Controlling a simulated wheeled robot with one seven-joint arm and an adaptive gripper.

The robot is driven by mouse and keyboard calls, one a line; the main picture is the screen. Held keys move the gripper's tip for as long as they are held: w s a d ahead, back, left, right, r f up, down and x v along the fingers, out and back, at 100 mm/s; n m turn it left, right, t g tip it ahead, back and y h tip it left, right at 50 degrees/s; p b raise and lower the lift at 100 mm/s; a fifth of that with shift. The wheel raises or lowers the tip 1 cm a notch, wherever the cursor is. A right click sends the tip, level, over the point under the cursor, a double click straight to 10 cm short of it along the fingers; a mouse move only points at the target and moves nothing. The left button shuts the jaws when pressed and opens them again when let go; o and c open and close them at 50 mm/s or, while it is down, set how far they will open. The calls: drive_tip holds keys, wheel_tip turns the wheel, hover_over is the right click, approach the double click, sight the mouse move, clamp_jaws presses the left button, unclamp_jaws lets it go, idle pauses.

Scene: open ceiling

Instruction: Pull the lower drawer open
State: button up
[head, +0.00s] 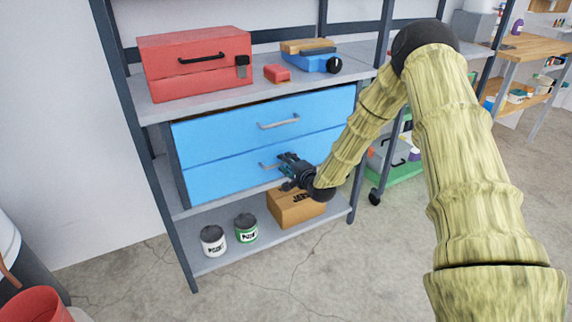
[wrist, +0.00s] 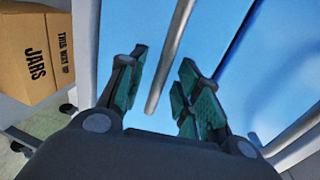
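The lower drawer (head: 222,181) has a blue front and sits under a matching upper drawer (head: 225,133) in the grey shelf unit. It looks shut. Its grey bar handle (head: 267,165) is partly hidden behind my gripper (head: 283,161) in the head view. In the wrist view, the handle (wrist: 170,55) runs lengthwise between the two teal-padded fingers of my gripper (wrist: 163,60). The fingers are open, with visible gaps on both sides of the bar. I cannot tell how deep the bar sits between them.
A red toolbox (head: 193,65) stands on top. A green cart (head: 395,174) is to the right. The floor in front is clear.

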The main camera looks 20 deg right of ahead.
drive_tip(key=shift+w+f, duration=0.1)
drive_tip(key=shift+w, duration=0.55)
drive_tip(key=shift+c, duration=0.4)
clamp_jaws()
